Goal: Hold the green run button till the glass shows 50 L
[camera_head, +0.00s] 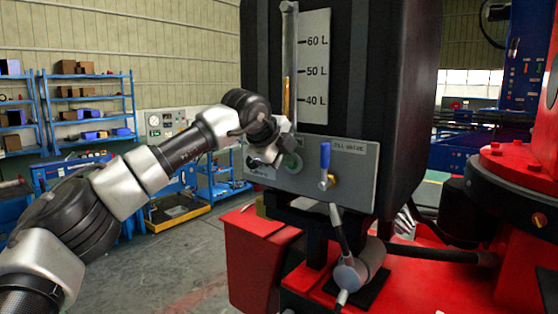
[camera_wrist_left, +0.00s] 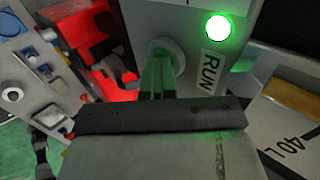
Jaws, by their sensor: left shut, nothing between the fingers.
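The sight glass (camera_head: 290,40) stands on the front of a black tank beside a printed scale (camera_head: 315,68). Its amber column (camera_head: 286,98) ends a little below the 50 L mark and well above 40 L. My left gripper (camera_head: 262,160) is at the left part of the grey control panel (camera_head: 352,195). In the left wrist view its shut fingers (camera_wrist_left: 158,75) reach a round button (camera_wrist_left: 172,52) beside the RUN label (camera_wrist_left: 211,70). The fingers hide part of the button and appear to touch it. A lamp (camera_wrist_left: 217,27) near it glows green. My right gripper is not seen.
A blue-handled valve (camera_head: 325,165) sticks out of the panel to the right of my left gripper. A grey cylindrical device (camera_head: 360,267) with hoses lies below on red machinery (camera_head: 262,255). Blue shelves (camera_head: 92,105) stand at the back left.

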